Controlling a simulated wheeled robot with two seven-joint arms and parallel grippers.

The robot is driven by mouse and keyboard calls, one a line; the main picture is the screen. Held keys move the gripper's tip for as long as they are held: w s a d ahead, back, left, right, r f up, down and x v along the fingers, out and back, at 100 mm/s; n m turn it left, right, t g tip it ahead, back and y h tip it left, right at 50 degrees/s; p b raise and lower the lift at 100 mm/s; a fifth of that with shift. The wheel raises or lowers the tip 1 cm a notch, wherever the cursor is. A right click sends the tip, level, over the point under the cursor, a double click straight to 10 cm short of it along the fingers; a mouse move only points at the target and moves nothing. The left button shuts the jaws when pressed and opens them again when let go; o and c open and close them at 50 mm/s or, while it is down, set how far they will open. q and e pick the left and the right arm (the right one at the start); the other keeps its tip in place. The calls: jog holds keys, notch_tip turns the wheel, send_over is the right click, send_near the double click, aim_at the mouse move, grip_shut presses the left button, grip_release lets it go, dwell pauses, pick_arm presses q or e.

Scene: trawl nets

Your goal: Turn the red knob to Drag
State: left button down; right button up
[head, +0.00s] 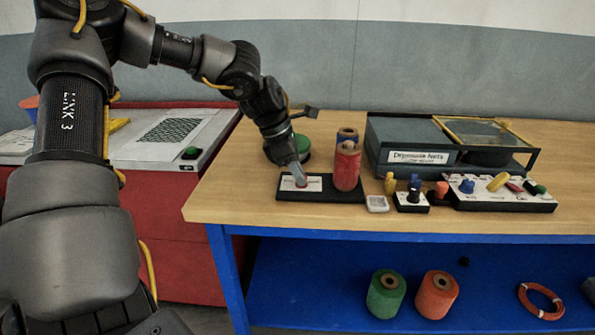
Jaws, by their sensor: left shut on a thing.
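The red knob (302,182) sits on a small dark panel with a white label plate (314,186) near the front left of the wooden table. My left gripper (301,178) points down onto the knob and is shut on it. The fingers hide most of the knob, so its pointing direction cannot be told. The lettering on the plate is too small to read. My right gripper is not in view.
A dark case with a label (418,157), a small black knob box (411,198) and a control panel (500,200) stand to the right. Spools (386,295) are on the blue lower shelf.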

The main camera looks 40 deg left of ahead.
pick_arm(q)
jog(key=c, duration=1.2)
grip_release()
jog(key=shift+r, duration=0.1)
jog(key=v, duration=1)
jog(key=shift+r+p, duration=0.3)
jog(key=shift+p, duration=0.1)
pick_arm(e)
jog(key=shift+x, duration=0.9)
pick_arm(q)
jog(key=shift+s+a, duration=0.1)
jog(key=shift+a, duration=0.05)
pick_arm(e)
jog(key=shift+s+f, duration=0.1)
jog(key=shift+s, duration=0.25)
